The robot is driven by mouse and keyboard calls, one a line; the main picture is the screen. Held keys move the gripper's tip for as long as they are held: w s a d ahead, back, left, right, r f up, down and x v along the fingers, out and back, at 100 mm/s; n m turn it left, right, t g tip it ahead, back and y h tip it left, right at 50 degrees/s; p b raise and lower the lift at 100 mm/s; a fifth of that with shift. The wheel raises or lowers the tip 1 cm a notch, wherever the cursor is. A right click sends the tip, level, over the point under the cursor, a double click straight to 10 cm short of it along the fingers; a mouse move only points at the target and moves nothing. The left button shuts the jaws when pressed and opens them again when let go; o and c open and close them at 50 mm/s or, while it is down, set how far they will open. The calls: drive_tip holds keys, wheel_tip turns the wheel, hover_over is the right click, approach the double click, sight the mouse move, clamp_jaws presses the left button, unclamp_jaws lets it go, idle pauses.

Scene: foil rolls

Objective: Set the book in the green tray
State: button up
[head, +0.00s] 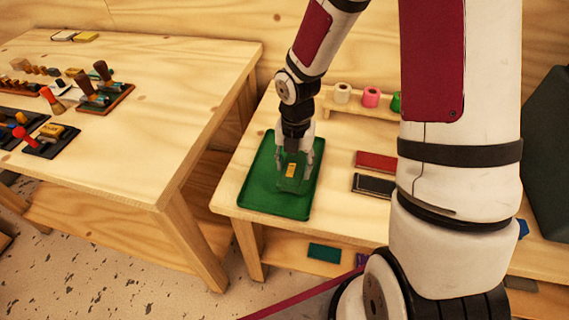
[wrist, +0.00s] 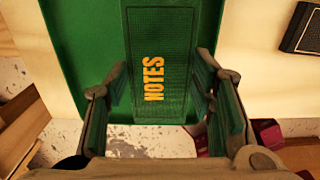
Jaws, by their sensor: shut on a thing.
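The book is dark green with a yellow "NOTES" label; it shows in the head view (head: 291,182) and in the wrist view (wrist: 160,30). My gripper (head: 293,168) is shut on the book, with one finger at each side of it in the wrist view (wrist: 160,82). The green tray (head: 262,200) lies on the right table, and the book is within its outline in the head view. The tray also shows behind the book in the wrist view (wrist: 75,50). I cannot tell whether the book touches the tray floor.
A red book (head: 377,161) and a black book (head: 373,186) lie right of the tray. A small wooden rack (head: 350,112) with coloured rolls stands behind. The left table (head: 150,140) holds tools on dark trays. A green item (head: 324,252) lies on the lower shelf.

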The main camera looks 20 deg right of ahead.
sight(285, 163)
drive_tip(key=w, duration=0.4)
drive_tip(key=shift+w+a+f, duration=0.2)
drive_tip(key=shift+a+f, duration=0.05)
drive_tip(key=shift+a, duration=0.1)
drive_tip(key=shift+f+b, duration=0.45)
drive_tip(key=shift+f, duration=1.25)
drive_tip(key=shift+f, duration=0.15)
drive_tip(key=o, duration=1.2)
